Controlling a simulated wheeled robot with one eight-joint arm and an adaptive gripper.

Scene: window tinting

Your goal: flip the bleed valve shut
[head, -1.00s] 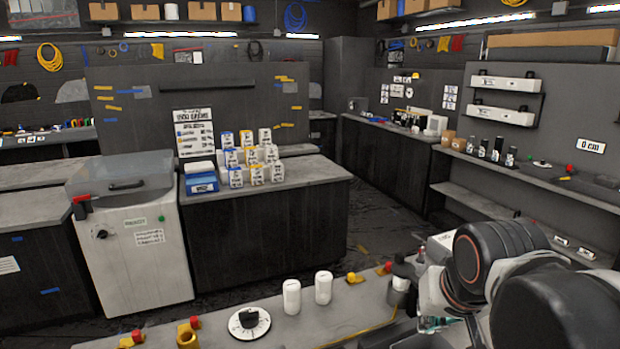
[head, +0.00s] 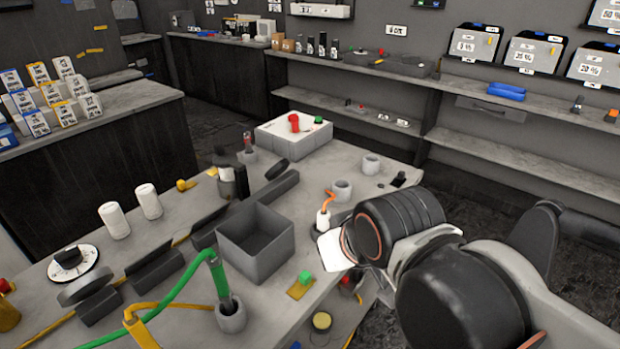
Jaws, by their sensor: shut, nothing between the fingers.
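I cannot tell for sure which fitting is the bleed valve. A white box (head: 294,140) at the back of the workbench carries an upright red part (head: 294,122) and a green button (head: 318,120). A small white bottle-like item with an orange bent top (head: 328,200) stands near the bench's right side, beside my arm. A yellow fitting with a red knob (head: 4,286) is cut off at the left edge. My arm reaches in from the lower right; its links hide part of the bench edge. My gripper's fingers do not show.
The workbench (head: 345,150) holds an open grey bin (head: 256,240), two white bottles (head: 114,220), a dial (head: 72,262) and a green hose (head: 175,295) ending in a grey cup (head: 231,316). Grey cups (head: 371,165) stand at its back right. Shelves line the back wall.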

